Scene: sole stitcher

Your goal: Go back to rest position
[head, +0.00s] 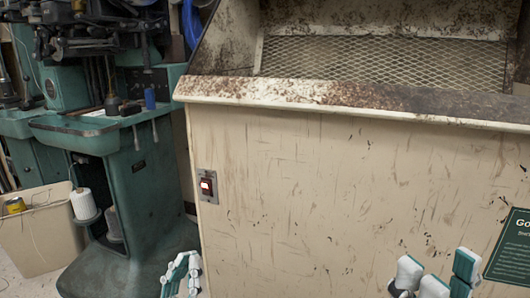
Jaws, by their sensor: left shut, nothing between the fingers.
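My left gripper (183,272) is at the bottom edge of the head view, left of centre. Its white and teal fingers are together, with nothing seen between them. My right gripper (437,268) is at the bottom edge, right of centre. Its two fingers stand apart with no object seen between them. The lower parts of both grippers are cut off by the frame.
A worn beige cabinet (300,190) with a rusty ledge, a mesh grate (385,62) and a lit red switch (207,186) fills the front. The green stitching machine (140,190) stands left. A bin (38,235) and thread spools (84,204) are beside it.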

